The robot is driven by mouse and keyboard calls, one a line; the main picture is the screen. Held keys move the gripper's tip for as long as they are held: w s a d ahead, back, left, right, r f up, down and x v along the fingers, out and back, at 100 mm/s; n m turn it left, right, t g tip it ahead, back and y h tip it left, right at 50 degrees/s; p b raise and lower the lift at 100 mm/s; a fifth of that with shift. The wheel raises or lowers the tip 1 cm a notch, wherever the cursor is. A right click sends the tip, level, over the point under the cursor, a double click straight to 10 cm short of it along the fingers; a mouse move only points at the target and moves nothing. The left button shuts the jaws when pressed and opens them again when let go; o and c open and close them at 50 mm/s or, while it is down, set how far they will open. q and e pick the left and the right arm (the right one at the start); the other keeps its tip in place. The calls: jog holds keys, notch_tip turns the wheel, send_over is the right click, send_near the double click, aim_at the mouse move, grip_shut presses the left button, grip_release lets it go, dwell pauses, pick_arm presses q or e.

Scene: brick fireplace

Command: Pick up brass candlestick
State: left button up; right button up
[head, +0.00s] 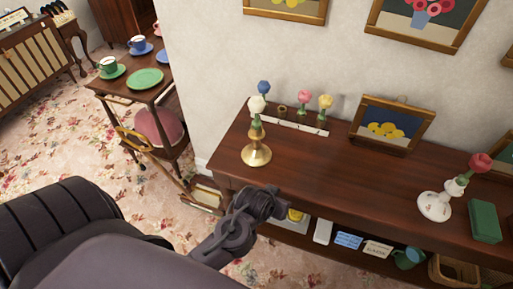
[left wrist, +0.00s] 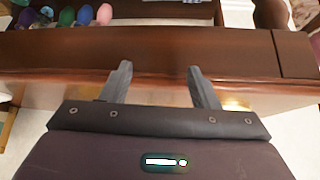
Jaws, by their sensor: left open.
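The brass candlestick (head: 257,154) stands upright on the dark wooden console table (head: 330,165), near its left end. It has a round gold base, and a green-and-white flower-like top piece rises from it. My left gripper (head: 265,203) is in front of the table's front edge, below and close to the candlestick, not touching it. In the left wrist view its two fingers (left wrist: 160,84) are spread and empty over the reddish-brown table edge. I cannot make out the candlestick in that view. My right gripper is not in view.
A white strip (head: 290,124) with several flower pieces lies behind the candlestick. A framed picture (head: 391,124), a white candlestick (head: 434,206) and a green box (head: 484,222) stand to the right. A lower shelf holds cards, a mug (head: 408,258) and a basket (head: 455,270). The tabletop's middle is clear.

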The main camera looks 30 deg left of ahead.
aim_at(257, 133)
pick_arm(q)
jog(key=w+a+r+n+t+y, duration=0.1)
jog(key=w, duration=0.1)
jog(key=w+a+r+n+t+y, duration=0.2)
jog(key=w, duration=0.1)
jog(key=w+a+r+n+t+y, duration=0.1)
jog(key=w+r, duration=0.1)
jog(key=shift+w+a+r+y, duration=0.15)
jog(key=shift+w+a+y, duration=0.15)
jog(key=shift+w, duration=0.1)
jog(key=a+r+n+y, duration=0.1)
jog(key=y, duration=0.1)
jog(key=a+r+n+t+y, duration=0.1)
jog(key=a+r+y, duration=0.1)
jog(key=a+r+n+t+y, duration=0.1)
jog(key=r+y, duration=0.1)
jog(key=y, duration=0.1)
jog(key=shift+w+a+r, duration=0.2)
jog(key=shift+w+a+r+y+p, duration=0.15)
jog(key=shift+a+r+y+p, duration=0.1)
jog(key=shift+a+y+p, duration=0.1)
jog(key=x, duration=0.2)
jog(key=p+x, duration=0.1)
jog(key=x, duration=0.1)
jog(key=p+x, duration=0.1)
jog(key=x, duration=0.1)
jog(key=shift+a+f, duration=0.3)
jog(key=shift+a, duration=0.05)
jog(key=shift+w+a+f, duration=0.1)
jog(key=shift+a, duration=0.15)
